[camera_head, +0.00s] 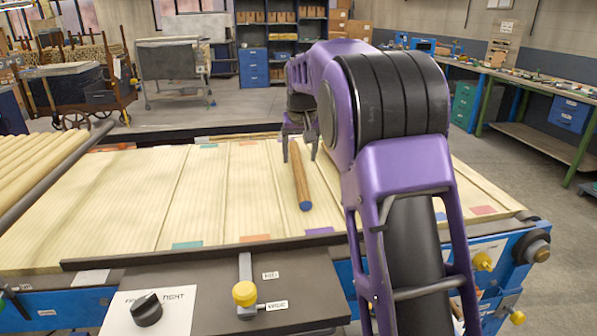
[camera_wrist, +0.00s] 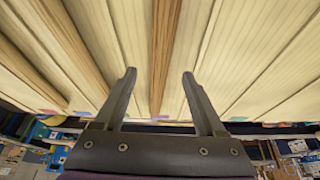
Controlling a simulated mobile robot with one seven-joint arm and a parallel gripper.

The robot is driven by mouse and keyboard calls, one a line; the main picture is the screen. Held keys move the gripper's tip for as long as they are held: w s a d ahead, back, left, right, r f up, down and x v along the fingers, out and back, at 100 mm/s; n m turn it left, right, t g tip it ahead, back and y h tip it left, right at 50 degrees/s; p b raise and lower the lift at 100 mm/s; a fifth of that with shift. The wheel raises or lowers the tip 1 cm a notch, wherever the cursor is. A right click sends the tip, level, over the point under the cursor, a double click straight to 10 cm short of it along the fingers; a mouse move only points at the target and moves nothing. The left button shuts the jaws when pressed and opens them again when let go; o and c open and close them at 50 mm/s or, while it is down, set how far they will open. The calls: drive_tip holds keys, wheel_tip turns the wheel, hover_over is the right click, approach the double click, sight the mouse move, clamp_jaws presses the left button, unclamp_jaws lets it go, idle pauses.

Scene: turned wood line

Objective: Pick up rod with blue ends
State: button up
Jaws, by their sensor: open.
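The rod with blue ends (camera_head: 299,172) is a brown wooden rod lying lengthwise on the pale slatted bed. Its near end, which shows in the head view, is blue; its far end is hidden at my gripper. My gripper (camera_head: 300,153) is open over the far part of the rod, one finger to each side in the picture. In the wrist view the brown rod (camera_wrist: 164,45) runs between the two fingers of my open gripper (camera_wrist: 159,74). The fingers do not appear to touch it, and their height above the bed is hard to judge.
The pale bed (camera_head: 120,200) has shallow ridges and coloured patches along its edges. Pale rods (camera_head: 35,160) lie at the left beyond a dark rail. A yellow-knobbed lever (camera_head: 245,292) and a black knob (camera_head: 147,309) are at the front. My arm hides the bed's right part.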

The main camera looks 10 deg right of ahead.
sight(299, 167)
drive_tip(key=x, duration=0.4)
drive_tip(key=shift+f+b, duration=0.35)
drive_tip(key=shift+b, duration=0.05)
clamp_jaws()
drive_tip(key=shift+r, duration=0.1)
